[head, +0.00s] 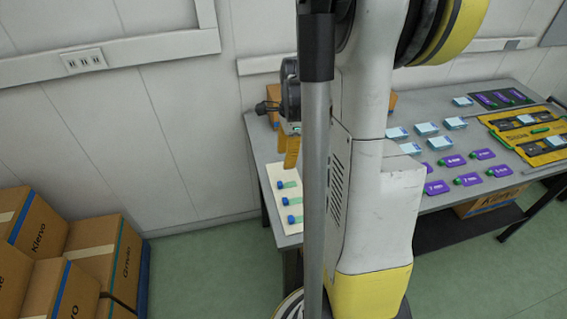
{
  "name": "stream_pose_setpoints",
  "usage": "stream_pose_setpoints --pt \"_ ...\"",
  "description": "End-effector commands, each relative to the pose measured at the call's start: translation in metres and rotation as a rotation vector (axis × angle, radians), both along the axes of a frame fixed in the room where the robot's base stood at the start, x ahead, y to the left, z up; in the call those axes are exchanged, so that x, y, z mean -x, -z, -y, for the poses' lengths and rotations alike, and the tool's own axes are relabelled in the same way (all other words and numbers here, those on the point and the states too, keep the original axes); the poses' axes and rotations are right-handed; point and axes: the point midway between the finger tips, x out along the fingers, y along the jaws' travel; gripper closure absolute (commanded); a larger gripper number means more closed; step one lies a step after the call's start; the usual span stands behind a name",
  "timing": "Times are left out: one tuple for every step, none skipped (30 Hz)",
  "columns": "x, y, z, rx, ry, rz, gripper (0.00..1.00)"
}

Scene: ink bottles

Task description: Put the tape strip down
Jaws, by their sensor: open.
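My gripper (286,152) hangs with yellow fingers pointing down, over the left end of the grey table (265,152). It is partly hidden by my arm and a grey pole of mine. A pale cream sheet (270,192) lies below and in front of it. I cannot tell which of these is the tape strip. No strip shows clearly between the fingers.
Right of my arm are light-blue boxes (427,129), purple cards (438,187) with green pieces, a dark purple panel (500,98) and a yellow-and-black tray (545,157). Cardboard boxes (92,245) stand on the floor at left. My arm hides the table's middle.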

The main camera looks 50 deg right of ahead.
Motion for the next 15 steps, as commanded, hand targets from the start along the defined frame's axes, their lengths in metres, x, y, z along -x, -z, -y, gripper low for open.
stream_pose_setpoints --pt "0.0 -0.005 0.0 0.0 0.0 0.0 0.61" --pt "0.0 -0.006 0.0 0.0 0.0 0.0 0.61" --pt "0.001 -0.007 0.0 0.0 0.0 0.0 0.61" --pt "0.0 -0.007 0.0 0.0 -0.001 0.0 0.61" --pt "0.0 -0.008 0.0 0.001 -0.005 0.001 0.61" --pt "0.0 -0.009 -0.003 0.005 -0.019 0.005 0.61" --pt "-0.001 -0.012 -0.006 0.01 -0.041 0.011 0.61" --pt "-0.002 -0.016 -0.011 0.019 -0.071 0.019 0.61" --pt "-0.004 -0.023 -0.02 0.034 -0.128 0.034 0.61" --pt "-0.006 -0.029 -0.029 0.05 -0.185 0.049 0.61" --pt "-0.007 -0.036 -0.04 0.067 -0.253 0.066 0.61" --pt "-0.008 -0.047 -0.056 0.097 -0.359 0.092 0.61" --pt "-0.009 -0.056 -0.069 0.123 -0.448 0.114 0.61" --pt "-0.009 -0.065 -0.083 0.151 -0.542 0.138 0.61" --pt "-0.007 -0.075 -0.103 0.192 -0.674 0.168 0.61"
